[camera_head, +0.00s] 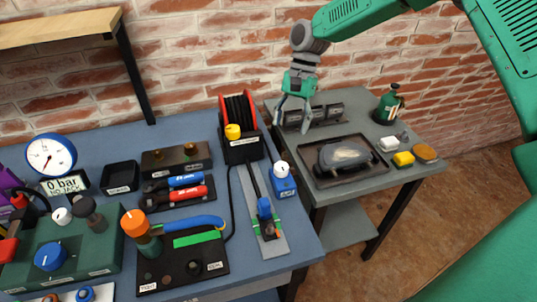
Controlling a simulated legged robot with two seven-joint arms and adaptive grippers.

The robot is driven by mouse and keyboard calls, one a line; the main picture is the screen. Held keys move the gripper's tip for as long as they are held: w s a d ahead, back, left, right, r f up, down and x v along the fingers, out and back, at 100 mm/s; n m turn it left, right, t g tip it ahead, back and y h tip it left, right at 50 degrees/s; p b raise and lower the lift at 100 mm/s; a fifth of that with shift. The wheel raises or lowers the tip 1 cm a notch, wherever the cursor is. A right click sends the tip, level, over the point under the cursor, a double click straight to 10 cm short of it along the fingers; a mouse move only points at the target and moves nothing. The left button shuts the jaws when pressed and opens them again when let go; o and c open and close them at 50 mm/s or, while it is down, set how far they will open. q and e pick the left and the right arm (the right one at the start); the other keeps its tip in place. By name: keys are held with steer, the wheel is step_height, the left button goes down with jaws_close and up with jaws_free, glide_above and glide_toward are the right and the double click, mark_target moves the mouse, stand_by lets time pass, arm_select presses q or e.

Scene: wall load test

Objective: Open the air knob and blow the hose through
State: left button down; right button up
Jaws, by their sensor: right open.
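A small blue box with a white knob (281,170) stands near the right edge of the blue bench; it may be the air knob, but its label is too small to read. Left of it is a reel with red sides and black hose (238,112). A black hose runs from the reel down to a blue-and-green nozzle-like piece (265,212) on a grey plate. My right gripper (291,122) is open and empty, pointing down, above and behind the white knob, near the gap between the bench and the side table. My left gripper is not in view.
The grey side table (405,172) carries a dark tray (370,180) with a grey lump, a green can (388,105) and small blocks. The blue bench (300,232) holds a gauge (51,155) reading 0 bar, a green knob box (100,262) and an orange-topped handle (135,224).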

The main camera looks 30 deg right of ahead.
mark_target(282, 165)
steer(key=x, duration=1.3)
steer(key=shift+w+d+f+p, duration=0.1)
steer(key=shift+d+f+p, duration=0.1)
steer(key=shift+f+p, duration=0.15)
steer(key=shift+d, duration=0.1)
steer(key=shift+d, duration=0.1)
steer(key=c, duration=1.1)
